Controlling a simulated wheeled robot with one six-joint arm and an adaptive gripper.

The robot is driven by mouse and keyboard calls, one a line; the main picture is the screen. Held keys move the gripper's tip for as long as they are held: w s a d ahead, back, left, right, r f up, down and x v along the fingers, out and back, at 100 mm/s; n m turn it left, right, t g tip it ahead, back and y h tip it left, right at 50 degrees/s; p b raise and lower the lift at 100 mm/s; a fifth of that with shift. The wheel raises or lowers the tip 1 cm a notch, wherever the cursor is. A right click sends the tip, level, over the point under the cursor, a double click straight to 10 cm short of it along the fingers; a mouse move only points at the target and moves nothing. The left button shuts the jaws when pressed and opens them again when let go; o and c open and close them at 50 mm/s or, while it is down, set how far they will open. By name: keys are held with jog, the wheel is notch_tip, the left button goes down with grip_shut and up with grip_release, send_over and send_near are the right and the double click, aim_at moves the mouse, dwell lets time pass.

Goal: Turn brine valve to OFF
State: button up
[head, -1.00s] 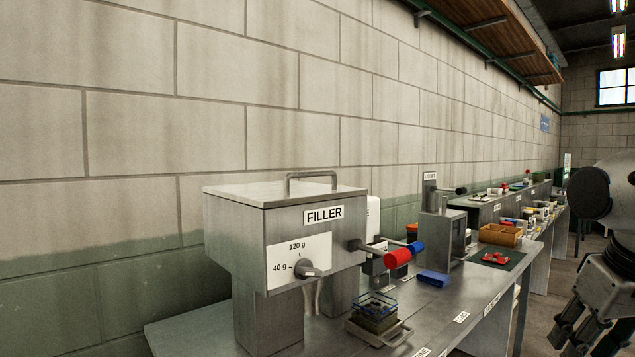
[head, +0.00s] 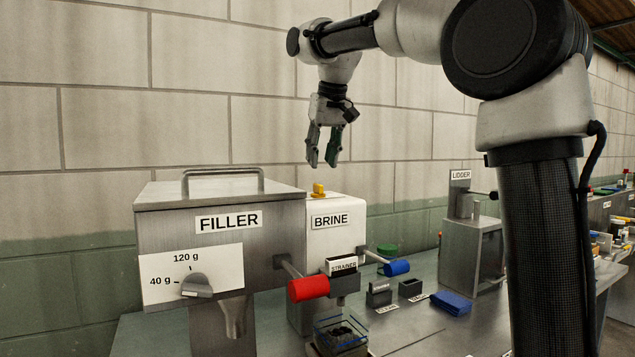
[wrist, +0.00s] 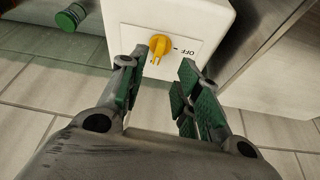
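The brine valve is a yellow knob (head: 318,190) on top of the white box labelled BRINE (head: 340,235). In the wrist view the yellow knob (wrist: 159,46) has its narrow end toward the bottom of the picture, and a tick mark and the word OFF lie to its right. My gripper (head: 322,165) points down above the box, fingers apart. In the wrist view my gripper (wrist: 157,80) is open and empty, and the knob shows beyond the gap between the fingertips, apart from them.
The FILLER machine (head: 225,235) with a top handle stands left of the brine box. A red handle (head: 308,289) and a blue handle (head: 397,267) stick out in front. The lidder (head: 470,240) stands to the right. The wall is close behind.

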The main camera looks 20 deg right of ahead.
aim_at(318, 189)
jog(key=x, duration=0.7)
jog(key=shift+w+f, duration=0.15)
jog(key=shift+w, duration=0.15)
grip_shut()
